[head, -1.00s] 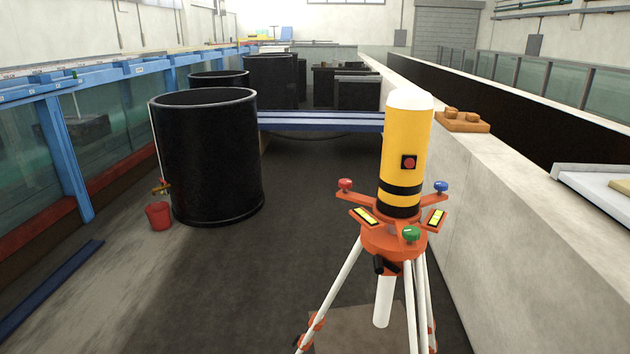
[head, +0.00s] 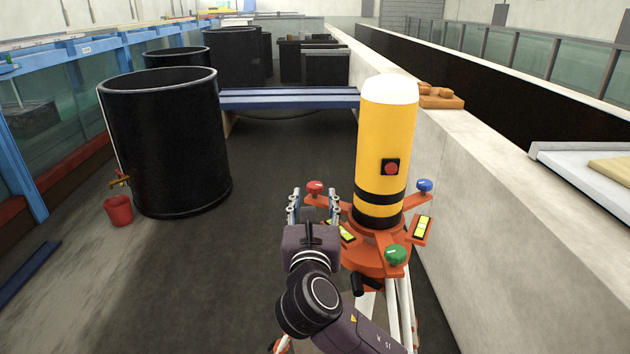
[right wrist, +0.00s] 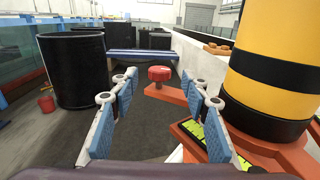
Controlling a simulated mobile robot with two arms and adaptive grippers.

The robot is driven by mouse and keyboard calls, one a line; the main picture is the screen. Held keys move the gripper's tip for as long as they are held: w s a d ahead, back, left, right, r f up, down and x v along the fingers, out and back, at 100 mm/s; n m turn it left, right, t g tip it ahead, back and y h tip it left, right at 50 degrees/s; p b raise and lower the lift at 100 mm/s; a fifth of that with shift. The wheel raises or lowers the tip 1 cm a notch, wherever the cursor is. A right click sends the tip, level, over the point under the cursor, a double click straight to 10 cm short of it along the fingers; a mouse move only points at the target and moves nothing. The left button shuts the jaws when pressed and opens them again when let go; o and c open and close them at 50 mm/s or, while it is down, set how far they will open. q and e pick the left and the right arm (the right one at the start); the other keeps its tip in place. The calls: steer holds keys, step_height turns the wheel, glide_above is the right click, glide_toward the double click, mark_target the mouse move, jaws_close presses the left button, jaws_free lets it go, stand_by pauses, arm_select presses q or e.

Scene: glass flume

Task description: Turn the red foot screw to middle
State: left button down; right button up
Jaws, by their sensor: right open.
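The red foot screw (head: 315,188) is a red knob on the left arm of the orange tripod head (head: 375,258). It also shows in the right wrist view (right wrist: 159,74), ahead of and between the open fingers. My right gripper (head: 313,200) is open, just short of the red screw and apart from it in the right wrist view. A yellow instrument (head: 386,140) with black bands and a white top stands on the head. A blue screw (head: 424,186) is at its right, and a green screw (head: 396,254) is in front. My left gripper is not in view.
A yellow level vial (right wrist: 206,134) lies close to the right finger in the right wrist view. A pale wall (head: 480,200) runs along the right. A large black tank (head: 165,145) and a red bucket (head: 118,210) stand left. The floor between is clear.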

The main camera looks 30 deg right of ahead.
mark_target(315, 190)
steer(key=x, duration=0.4)
steer(key=shift+w+d+f+p, duration=0.1)
steer(key=shift+w+d+p, duration=0.15)
steer(key=shift+p, duration=0.15)
steer(key=shift+w+d, duration=0.3)
steer(key=shift+w, duration=0.25)
steer(key=shift+f, duration=0.1)
steer(key=c, duration=1)
arm_select(q)
steer(key=shift+s+a+r, duration=0.1)
steer(key=shift+s+r, duration=0.2)
steer(key=shift+s, duration=0.35)
steer(key=shift+s+a+r, duration=0.1)
steer(key=shift+s+r, duration=0.2)
steer(key=shift+s, duration=0.3)
arm_select(e)
jaws_close()
